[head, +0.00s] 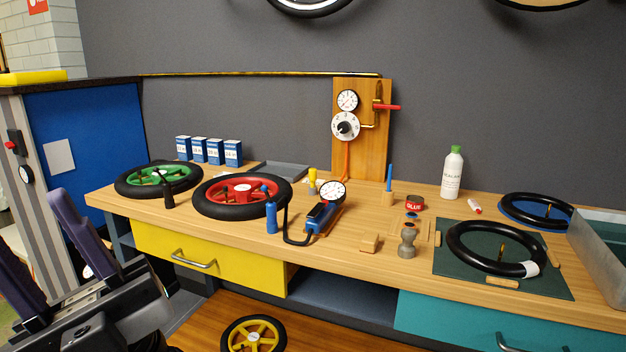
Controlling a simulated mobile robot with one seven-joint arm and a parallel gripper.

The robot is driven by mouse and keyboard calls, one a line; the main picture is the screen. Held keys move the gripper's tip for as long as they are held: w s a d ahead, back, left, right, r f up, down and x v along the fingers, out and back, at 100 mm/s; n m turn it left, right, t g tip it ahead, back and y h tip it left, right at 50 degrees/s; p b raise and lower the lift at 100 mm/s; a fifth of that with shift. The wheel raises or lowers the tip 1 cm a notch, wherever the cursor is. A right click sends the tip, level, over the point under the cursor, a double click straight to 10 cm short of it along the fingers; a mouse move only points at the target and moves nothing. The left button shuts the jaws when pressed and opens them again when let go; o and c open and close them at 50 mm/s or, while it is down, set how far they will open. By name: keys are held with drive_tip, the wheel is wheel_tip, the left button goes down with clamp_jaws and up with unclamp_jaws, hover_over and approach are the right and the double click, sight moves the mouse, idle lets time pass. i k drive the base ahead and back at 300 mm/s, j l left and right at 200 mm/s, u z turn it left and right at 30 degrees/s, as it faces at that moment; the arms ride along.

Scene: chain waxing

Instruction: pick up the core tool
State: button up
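No object is labelled as the core tool, and I cannot tell for sure which one it is. A thin blue stick (389,178) stands upright in a small wooden block (387,199) in front of the wooden gauge board. A blue upright cylinder (271,216) with a thin top stands before the red wheel, and a dark slim upright piece (167,192) stands by the green wheel. My gripper (32,222) is at the lower left, its two purple fingers wide apart with nothing between them. It is off the bench's left end, far from all these pieces.
The wooden bench (350,255) holds a green wheel (178,178), a red wheel (243,190), a blue pump with gauge (322,216), a grey-brown stamp-like piece (407,242), a white bottle (452,174) and a tyre on a green mat (450,262). A metal tray (600,250) is at right.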

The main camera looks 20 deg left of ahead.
sight(312, 171)
drive_tip(key=j+z, duration=0.45)
drive_tip(key=i+j+z, duration=0.1)
drive_tip(key=j+z, duration=0.15)
drive_tip(key=z, duration=0.2)
drive_tip(key=j+z, duration=0.15)
drive_tip(key=j, duration=0.35)
drive_tip(key=k+j+z, duration=0.15)
drive_tip(key=j, duration=0.35)
drive_tip(key=k+j, duration=0.1)
drive_tip(key=j, duration=0.4)
drive_tip(key=k+j, duration=0.1)
drive_tip(key=j, duration=0.45)
drive_tip(key=i+j, duration=0.85)
